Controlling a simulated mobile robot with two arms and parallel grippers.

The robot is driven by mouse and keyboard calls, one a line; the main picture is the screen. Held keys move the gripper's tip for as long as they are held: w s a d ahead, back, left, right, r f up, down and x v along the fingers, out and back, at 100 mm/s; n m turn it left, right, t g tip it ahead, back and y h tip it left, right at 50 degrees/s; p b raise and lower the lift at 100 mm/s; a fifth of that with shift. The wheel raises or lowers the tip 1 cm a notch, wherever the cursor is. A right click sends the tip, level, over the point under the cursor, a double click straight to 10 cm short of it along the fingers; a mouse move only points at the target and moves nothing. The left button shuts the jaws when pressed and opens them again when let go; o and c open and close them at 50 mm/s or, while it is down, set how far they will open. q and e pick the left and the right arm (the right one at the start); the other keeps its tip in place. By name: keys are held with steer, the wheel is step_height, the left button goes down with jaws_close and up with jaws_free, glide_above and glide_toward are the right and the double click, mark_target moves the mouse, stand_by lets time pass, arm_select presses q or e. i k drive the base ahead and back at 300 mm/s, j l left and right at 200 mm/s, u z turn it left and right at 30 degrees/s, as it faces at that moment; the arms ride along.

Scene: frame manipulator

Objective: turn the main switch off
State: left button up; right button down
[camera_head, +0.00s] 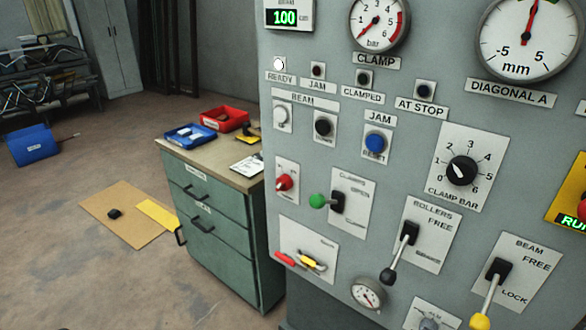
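No label reading main switch is legible in the head view. A grey control panel (400,150) fills the right side. A yellow plate with a red part (583,209) and a "RUN" label is cut off by the right edge. A small red knob (285,182) sits on a pale plate at the panel's left side; its label is too small to read. I cannot tell which of these, if either, is the main switch. Neither of my grippers is in view.
The panel bears a black clamp bar dial (461,171), a blue button (375,142), a green-knobbed lever (318,201), a rollers lever (389,275) and a yellow beam lever (480,321). A green cabinet (215,225) stands left. The floor (60,260) further left is mostly open.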

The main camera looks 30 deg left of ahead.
mark_target(284, 182)
steer(key=u, duration=1.1)
